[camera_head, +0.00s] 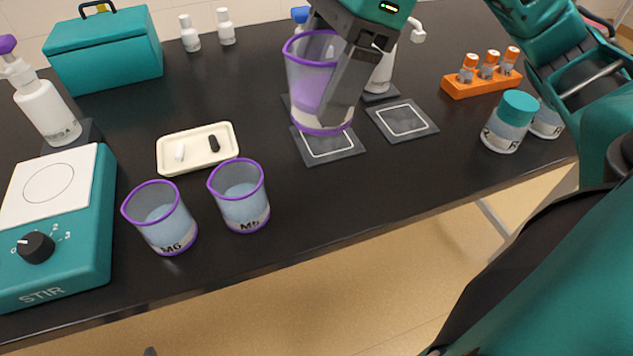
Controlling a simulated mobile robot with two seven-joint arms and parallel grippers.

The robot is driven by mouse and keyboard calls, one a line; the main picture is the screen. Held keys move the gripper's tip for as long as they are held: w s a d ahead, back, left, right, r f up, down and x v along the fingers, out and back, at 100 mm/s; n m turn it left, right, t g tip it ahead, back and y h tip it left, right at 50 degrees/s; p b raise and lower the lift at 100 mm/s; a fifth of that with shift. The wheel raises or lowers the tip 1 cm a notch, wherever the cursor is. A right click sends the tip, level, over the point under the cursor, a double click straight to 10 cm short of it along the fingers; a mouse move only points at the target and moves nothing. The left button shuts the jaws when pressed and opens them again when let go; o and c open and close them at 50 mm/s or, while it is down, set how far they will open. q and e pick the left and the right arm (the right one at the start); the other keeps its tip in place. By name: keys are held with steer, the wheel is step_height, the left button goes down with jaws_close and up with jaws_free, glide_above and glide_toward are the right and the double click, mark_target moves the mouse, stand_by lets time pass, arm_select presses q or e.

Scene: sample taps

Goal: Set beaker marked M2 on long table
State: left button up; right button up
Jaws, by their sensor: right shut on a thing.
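My right gripper (343,88) reaches in from the upper right and is shut on a clear beaker (305,85) with a purple rim and a purple tint. The beaker is upright, over the dark square pads on the long table (400,175); I cannot tell whether its base touches a pad. No marking shows on its visible side, so I cannot read whether it is M2. Beakers marked M6 (165,220) and M5 (242,200) stand near the front edge of the table. My left gripper is not in view.
One white-outlined pad (328,150) lies below the held beaker, another pad (402,119) to its right. A cream tray (170,152), stirrer (85,215), teal box (105,55), orange vial rack (460,88) and teal-lidded jars (508,125) stand around. The front-middle table is clear.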

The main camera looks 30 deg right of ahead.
step_height(320, 180, down, 12)
steer(key=shift+f+b, duration=0.1)
steer(key=shift+b, duration=1.15)
steer(key=shift+f, duration=0.35)
step_height(320, 180, down, 3)
steer(key=shift+f+b, duration=0.1)
steer(key=shift+b, duration=0.35)
steer(key=shift+f, duration=0.4)
steer(key=o, duration=1.1)
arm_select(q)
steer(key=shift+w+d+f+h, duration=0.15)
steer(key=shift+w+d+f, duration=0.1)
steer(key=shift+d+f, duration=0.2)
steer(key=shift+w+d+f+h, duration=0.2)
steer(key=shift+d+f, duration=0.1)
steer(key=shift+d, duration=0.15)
